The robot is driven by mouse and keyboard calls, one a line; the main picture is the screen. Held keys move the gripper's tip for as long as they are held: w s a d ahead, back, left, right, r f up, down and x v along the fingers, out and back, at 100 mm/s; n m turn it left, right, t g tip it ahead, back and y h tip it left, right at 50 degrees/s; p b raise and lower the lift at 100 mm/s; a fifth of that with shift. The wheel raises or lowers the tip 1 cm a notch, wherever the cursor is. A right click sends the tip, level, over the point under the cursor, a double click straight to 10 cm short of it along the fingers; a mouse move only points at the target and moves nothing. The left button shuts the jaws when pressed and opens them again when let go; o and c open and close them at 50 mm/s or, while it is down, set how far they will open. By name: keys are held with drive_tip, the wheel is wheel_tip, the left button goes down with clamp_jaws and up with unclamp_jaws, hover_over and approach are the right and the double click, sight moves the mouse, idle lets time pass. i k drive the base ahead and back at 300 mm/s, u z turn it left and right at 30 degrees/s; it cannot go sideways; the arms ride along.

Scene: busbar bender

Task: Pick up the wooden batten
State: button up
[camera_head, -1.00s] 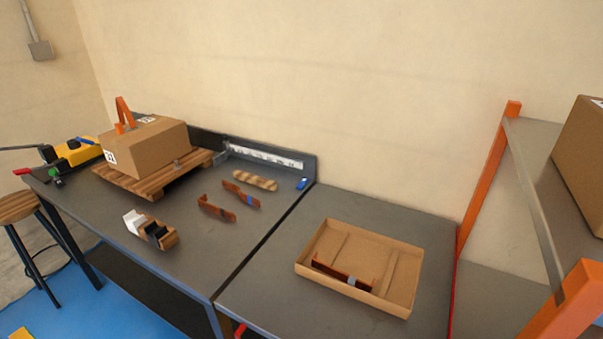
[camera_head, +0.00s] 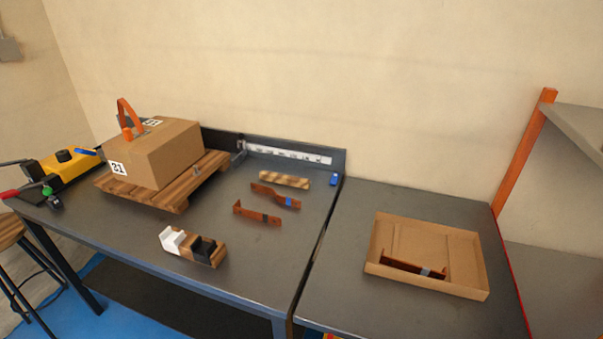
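A short light-brown wooden piece with darker slanted stripes, which looks like the wooden batten (camera_head: 285,180), lies flat on the grey bench (camera_head: 130,232) in front of the back rail. Nothing lies on it. A copper-coloured bent bar (camera_head: 276,196) with a blue band lies just in front of it, and a second bent bar (camera_head: 257,216) with a dark band lies nearer. My gripper is not in view, so its state is hidden.
A wooden pallet (camera_head: 163,197) bears a cardboard box (camera_head: 160,155). A wooden block (camera_head: 218,257) with white and black parts stands near the front edge. A cardboard tray (camera_head: 460,285) holds another bar. A blue item (camera_head: 334,180) lies right of the batten. An orange-posted shelf (camera_head: 524,155) stands right.

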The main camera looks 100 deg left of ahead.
sight(303, 183)
drive_tip(key=u, duration=0.1)
drive_tip(key=k, duration=0.75)
drive_tip(key=u, duration=2.4)
drive_tip(key=i, duration=0.85)
drive_tip(key=z, duration=0.1)
drive_tip(key=k, duration=0.85)
drive_tip(key=u, duration=0.2)
